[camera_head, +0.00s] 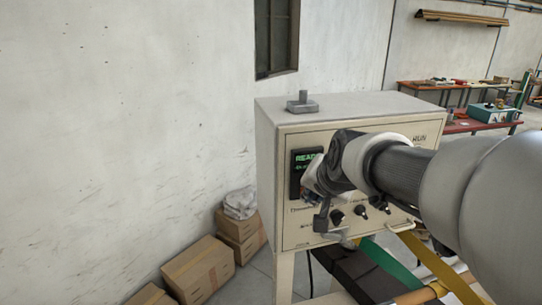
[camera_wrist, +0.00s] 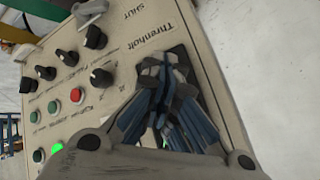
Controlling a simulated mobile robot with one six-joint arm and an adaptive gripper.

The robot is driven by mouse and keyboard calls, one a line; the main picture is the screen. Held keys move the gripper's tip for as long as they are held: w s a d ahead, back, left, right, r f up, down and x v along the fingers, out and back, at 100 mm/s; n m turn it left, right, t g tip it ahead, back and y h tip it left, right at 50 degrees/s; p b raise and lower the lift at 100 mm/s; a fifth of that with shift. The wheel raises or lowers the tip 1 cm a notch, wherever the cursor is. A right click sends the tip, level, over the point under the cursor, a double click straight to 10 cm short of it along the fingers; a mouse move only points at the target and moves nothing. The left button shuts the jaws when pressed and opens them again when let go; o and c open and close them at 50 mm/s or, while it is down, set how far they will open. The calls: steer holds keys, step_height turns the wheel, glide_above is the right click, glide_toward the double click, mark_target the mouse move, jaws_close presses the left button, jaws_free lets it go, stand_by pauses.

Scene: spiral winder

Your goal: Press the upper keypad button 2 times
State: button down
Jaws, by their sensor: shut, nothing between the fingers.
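The control box's front panel (camera_head: 290,225) faces my arm, with a dark display (camera_head: 296,165) showing green text that begins "REA". My gripper (camera_wrist: 165,65) is shut and empty, its fingers together in front of a dark recessed unit (camera_wrist: 200,85) on the panel. The upper keypad button cannot be made out; my fingers cover much of the dark unit. I cannot tell whether the fingertips touch it.
Several black knobs (camera_wrist: 95,37) sit on the panel, with a red button (camera_wrist: 76,95) and green buttons (camera_wrist: 54,107) beside them. Cardboard boxes (camera_head: 198,268) stand on the floor left of the cabinet. A grey block (camera_head: 302,103) rests on its top. A wall is behind.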

steer(key=shift+w, duration=0.15)
stand_by(0.3)
steer(key=shift+w+a, duration=0.1)
steer(key=shift+w, duration=0.2)
steer(key=shift+w+a, duration=0.1)
steer(key=shift+w, duration=0.3)
stand_by(0.6)
steer(key=shift+s, duration=0.15)
steer(key=shift+s+d+b, duration=0.25)
steer(key=shift+s+b, duration=0.1)
steer(key=shift+s, duration=0.4)
steer(key=shift+w, duration=0.1)
steer(key=shift+s+d+b, duration=0.25)
steer(key=shift+s+b, duration=0.25)
steer(key=shift+s, duration=0.8)
steer(key=shift+s+d+b, duration=0.2)
steer(key=shift+s+b, duration=0.3)
steer(key=shift+s, duration=0.75)
